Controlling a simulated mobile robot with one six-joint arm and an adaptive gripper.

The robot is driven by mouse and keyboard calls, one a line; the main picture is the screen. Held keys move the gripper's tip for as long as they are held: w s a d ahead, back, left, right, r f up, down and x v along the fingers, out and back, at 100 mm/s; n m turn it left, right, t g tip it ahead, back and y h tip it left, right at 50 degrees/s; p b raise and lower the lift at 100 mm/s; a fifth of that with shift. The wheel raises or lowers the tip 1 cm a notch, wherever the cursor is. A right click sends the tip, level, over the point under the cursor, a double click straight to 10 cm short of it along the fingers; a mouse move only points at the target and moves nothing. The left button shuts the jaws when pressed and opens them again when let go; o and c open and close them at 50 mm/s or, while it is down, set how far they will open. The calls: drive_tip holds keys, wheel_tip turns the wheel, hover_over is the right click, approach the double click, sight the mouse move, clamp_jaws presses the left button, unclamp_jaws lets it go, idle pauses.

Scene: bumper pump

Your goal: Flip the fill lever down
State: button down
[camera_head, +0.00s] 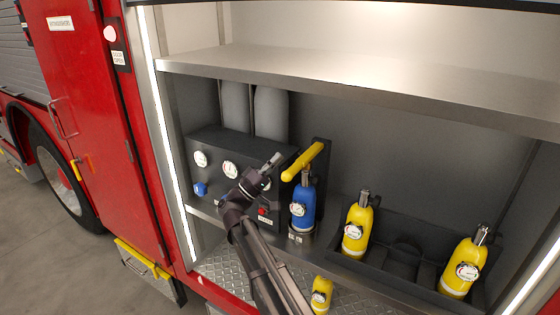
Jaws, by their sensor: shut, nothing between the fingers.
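The lever with a thick yellow handle (303,161) is mounted on a dark upright bracket. It sticks out toward the lower left of the picture, above a blue cylinder (302,208) with a gauge. My gripper (272,161) is shut and empty, in front of the dark gauge panel (212,142). Its fingertips are just left of the lever's near end, with what looks like a small gap; the depth between them is hard to tell. My arm and gripper hide part of the panel, including some controls near a red knob (263,211).
Yellow cylinders (357,228) stand in a dark rack to the right, another (462,265) at far right and one (321,295) lower down in front. Grey tanks (270,112) stand behind the panel. A metal shelf (360,80) spans above. A blue knob (200,188) is left.

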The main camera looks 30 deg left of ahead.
drive_tip(key=a+f+b, duration=0.3)
drive_tip(key=f+b, duration=0.3)
drive_tip(key=f, duration=0.1)
drive_tip(key=shift+s+a+f+b, duration=0.15)
drive_tip(key=shift+s+b, duration=0.05)
drive_tip(key=shift+b, duration=0.2)
idle(0.7)
